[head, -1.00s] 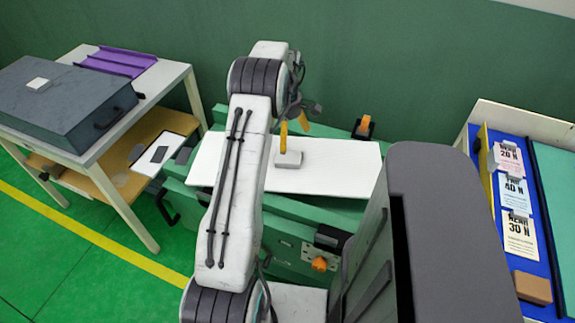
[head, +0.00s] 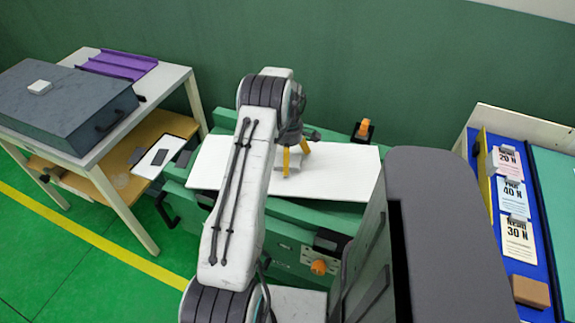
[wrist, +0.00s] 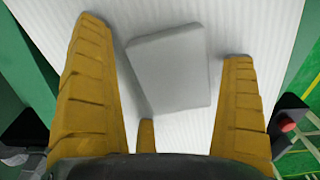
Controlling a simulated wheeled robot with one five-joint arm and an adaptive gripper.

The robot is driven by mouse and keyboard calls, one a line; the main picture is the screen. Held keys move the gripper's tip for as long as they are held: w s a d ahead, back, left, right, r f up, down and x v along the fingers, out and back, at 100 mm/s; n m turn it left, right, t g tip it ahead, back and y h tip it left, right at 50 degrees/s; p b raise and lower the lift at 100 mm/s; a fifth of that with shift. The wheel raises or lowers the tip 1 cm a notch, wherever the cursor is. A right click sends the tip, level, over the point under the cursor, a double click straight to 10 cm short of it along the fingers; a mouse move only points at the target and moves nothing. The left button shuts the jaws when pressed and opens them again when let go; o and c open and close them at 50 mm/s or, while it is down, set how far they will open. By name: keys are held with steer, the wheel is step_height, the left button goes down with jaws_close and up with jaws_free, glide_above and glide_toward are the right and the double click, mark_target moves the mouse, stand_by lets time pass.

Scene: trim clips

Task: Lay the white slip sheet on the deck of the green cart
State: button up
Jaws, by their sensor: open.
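The white slip sheet (head: 335,172) lies across the top of the green cart (head: 283,230); I cannot tell whether it is flat on the deck everywhere. A small pale grey block (wrist: 170,68) is on the sheet, and the sheet's ribbed surface fills much of the wrist view (wrist: 252,28). My gripper (head: 296,156) is over the sheet with its yellow fingers pointing down. In the wrist view the fingers are spread apart, with the block between them and gaps on both sides. In the head view the fingers mostly hide the block.
A table (head: 182,85) with a dark grey case (head: 65,100) and a purple tray (head: 118,64) stands at the left. A blue board with cards (head: 517,240) and a brown block (head: 530,291) is at the right. An orange-topped fitting (head: 364,128) is on the cart's far side.

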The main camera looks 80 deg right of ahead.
steer(key=shift+c, duration=0.2)
steer(key=c, duration=1.1)
steer(key=shift+r, duration=0.15)
